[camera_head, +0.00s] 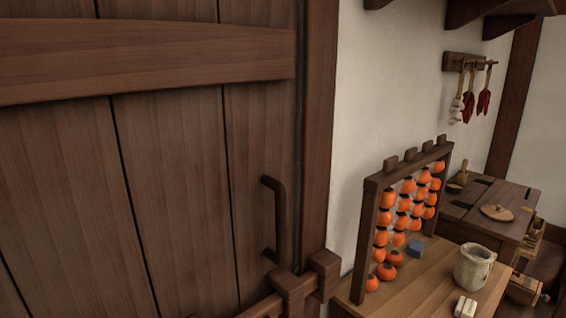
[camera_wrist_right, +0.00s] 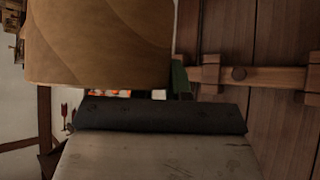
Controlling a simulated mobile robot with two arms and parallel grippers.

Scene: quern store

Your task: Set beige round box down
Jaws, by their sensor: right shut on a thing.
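The beige round box (camera_wrist_right: 100,42) fills the upper left of the right wrist view, large and close, with a curved tan wood-grained surface. My right gripper (camera_wrist_right: 160,117) shows there as a dark pad on a pale, worn finger just below the box. It is shut on the box; the other finger is not clearly visible. The head view shows neither the box nor either gripper.
A wooden table (camera_head: 418,287) at lower right bears a rack of orange fruit (camera_head: 404,207), a grey block (camera_head: 415,248), a pale pot (camera_head: 473,267) and a small white block (camera_head: 465,307). A closed plank door (camera_head: 170,190) with a handle (camera_head: 281,220) fills the left. A second table (camera_head: 465,212) stands behind.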

